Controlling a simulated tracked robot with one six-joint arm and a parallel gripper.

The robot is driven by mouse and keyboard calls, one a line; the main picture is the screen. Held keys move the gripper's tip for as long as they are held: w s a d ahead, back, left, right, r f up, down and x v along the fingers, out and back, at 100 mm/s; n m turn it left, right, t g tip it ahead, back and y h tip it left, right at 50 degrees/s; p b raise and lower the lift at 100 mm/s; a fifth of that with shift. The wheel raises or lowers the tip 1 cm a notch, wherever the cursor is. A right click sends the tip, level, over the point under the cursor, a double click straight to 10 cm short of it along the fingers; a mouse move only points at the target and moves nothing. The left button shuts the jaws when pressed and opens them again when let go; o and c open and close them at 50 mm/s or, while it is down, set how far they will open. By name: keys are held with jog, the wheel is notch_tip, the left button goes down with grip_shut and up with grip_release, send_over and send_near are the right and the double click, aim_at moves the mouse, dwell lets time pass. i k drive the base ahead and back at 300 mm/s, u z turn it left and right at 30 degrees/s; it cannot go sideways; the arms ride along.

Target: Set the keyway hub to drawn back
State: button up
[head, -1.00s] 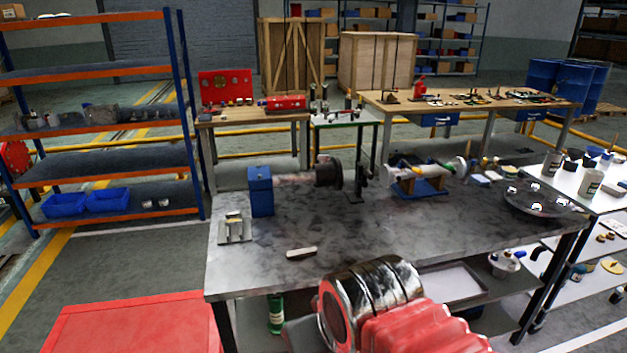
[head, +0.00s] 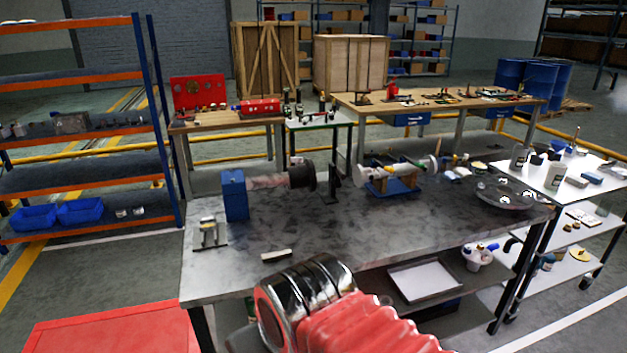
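A blue block stand (head: 235,194) on the grey workbench (head: 330,228) carries a horizontal shaft (head: 266,182). A dark round hub (head: 302,175) sits at the right end of this shaft, apart from the blue block. It looks like the keyway hub, but its keyway is too small to make out. A dark upright bracket (head: 331,184) stands just right of the hub; I cannot tell if they touch. My chrome and red arm shows at the bottom middle, in front of the bench. My gripper is not in view.
A blue cradle (head: 390,188) with a pale shaft assembly stands right of the bracket. A small metal fixture (head: 209,234) and a white-topped block (head: 277,255) lie at the front left. The middle of the bench is clear.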

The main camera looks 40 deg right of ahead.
aim_at(304, 175)
jog(key=z, duration=0.05)
jog(key=i, duration=1)
jog(key=u, duration=0.05)
